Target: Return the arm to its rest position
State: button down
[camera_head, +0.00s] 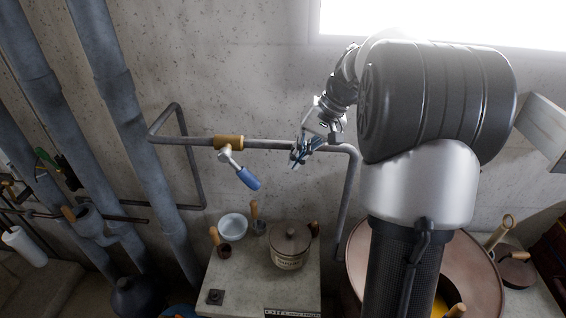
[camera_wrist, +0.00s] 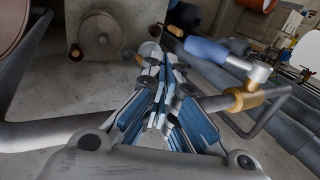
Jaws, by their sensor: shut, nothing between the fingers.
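My arm rises on the right of the head view, and its gripper (camera_head: 304,150) is up at the horizontal grey pipe rail (camera_head: 275,144). In the wrist view my gripper (camera_wrist: 160,62) is shut, its blue-padded fingers together and nothing between them. A brass fitting (camera_head: 228,142) sits on the rail to the left of the gripper, with a blue-handled lever (camera_head: 248,179) hanging down to the right from it. The lever also shows in the wrist view (camera_wrist: 205,50), beside the fingers. I cannot tell whether the gripper touches the rail.
Below stands a pale table (camera_head: 240,278) with a lidded pot (camera_head: 290,246), a white bowl (camera_head: 233,226) and wooden-handled tools. A large copper-coloured vessel (camera_head: 357,262) stands behind my arm. Thick grey pipes (camera_head: 140,150) run down the left wall. A bright window (camera_head: 450,20) is at the upper right.

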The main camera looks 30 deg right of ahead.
notch_tip(320, 180, up, 3)
jog(key=s+d, duration=0.2)
jog(key=d, duration=0.1)
jog(key=s+a+f+n+h+b, duration=0.1)
jog(key=s+a+f+n+b, duration=0.1)
jog(key=s+a+f+b, duration=0.35)
jog(key=s+a+f+n+h+b, duration=0.1)
jog(key=s+a+f+h+b, duration=0.15)
jog(key=a+b, duration=0.55)
jog(key=s+a+f+n+t+b, duration=0.1)
jog(key=s+a+f+n+b, duration=0.1)
jog(key=s+a+f+b, duration=0.2)
jog(key=s+a+f+n+b, duration=0.1)
jog(key=s+a+f+b, duration=0.3)
jog(key=s+f, duration=0.6)
jog(key=shift+s+a+f+n+t+h, duration=0.15)
jog(key=shift+s+f+n+t+h, duration=0.25)
jog(key=shift+f, duration=0.45)
